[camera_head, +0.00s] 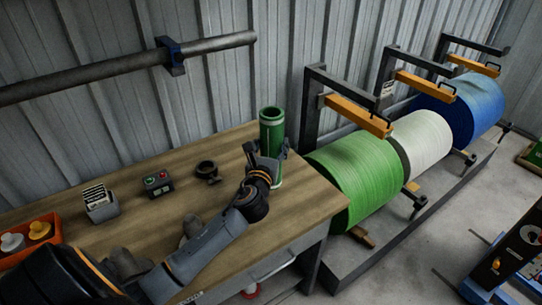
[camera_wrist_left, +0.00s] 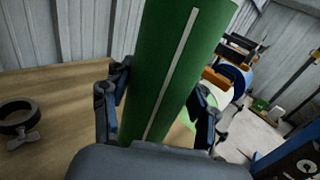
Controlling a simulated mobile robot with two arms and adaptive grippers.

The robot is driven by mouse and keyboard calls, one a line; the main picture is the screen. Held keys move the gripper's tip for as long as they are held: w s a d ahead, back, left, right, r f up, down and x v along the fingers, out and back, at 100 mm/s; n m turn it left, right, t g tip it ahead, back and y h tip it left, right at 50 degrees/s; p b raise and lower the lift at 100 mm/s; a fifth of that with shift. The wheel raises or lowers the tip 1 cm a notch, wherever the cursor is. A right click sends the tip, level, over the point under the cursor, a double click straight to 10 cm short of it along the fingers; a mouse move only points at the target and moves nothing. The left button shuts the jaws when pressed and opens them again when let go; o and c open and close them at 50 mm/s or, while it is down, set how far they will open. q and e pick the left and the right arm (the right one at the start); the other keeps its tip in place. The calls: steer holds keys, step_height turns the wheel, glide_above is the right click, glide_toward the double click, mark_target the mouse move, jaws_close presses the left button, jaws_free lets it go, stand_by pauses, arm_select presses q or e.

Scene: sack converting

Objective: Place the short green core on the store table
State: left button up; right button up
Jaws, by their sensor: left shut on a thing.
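The short green core (camera_head: 271,132) stands upright at the right part of the wooden table (camera_head: 228,240), a hollow tube with an open top. My left gripper (camera_head: 267,160) is shut around its side. In the left wrist view the core (camera_wrist_left: 170,70) fills the middle, with a pale stripe along it, and the fingers of my left gripper (camera_wrist_left: 160,112) lie on either side. I cannot tell whether the core's bottom touches the tabletop. My right gripper is not in view.
A black ring clamp (camera_head: 207,171), a button box (camera_head: 157,183), a card holder (camera_head: 99,203) and an orange bin (camera_head: 30,240) stand on the table. Large green (camera_head: 355,170), white (camera_head: 424,140) and blue (camera_head: 468,105) rolls sit right of it. A pipe (camera_head: 110,68) runs along the wall.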

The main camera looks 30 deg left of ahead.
mark_target(271, 154)
arm_select(q)
steer(key=shift+w+a+f, duration=0.3)
steer(key=shift+w+f, duration=0.1)
steer(key=shift+f, duration=0.1)
steer(key=shift+f+b, duration=0.4)
steer(key=shift+f, duration=1.2)
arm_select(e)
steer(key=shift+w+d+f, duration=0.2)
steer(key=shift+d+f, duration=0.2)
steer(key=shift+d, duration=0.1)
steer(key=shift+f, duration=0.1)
arm_select(q)
steer(key=o, duration=1.5)
steer(key=shift+f, duration=0.15)
steer(key=b+v, duration=0.1)
steer(key=v, duration=1.1)
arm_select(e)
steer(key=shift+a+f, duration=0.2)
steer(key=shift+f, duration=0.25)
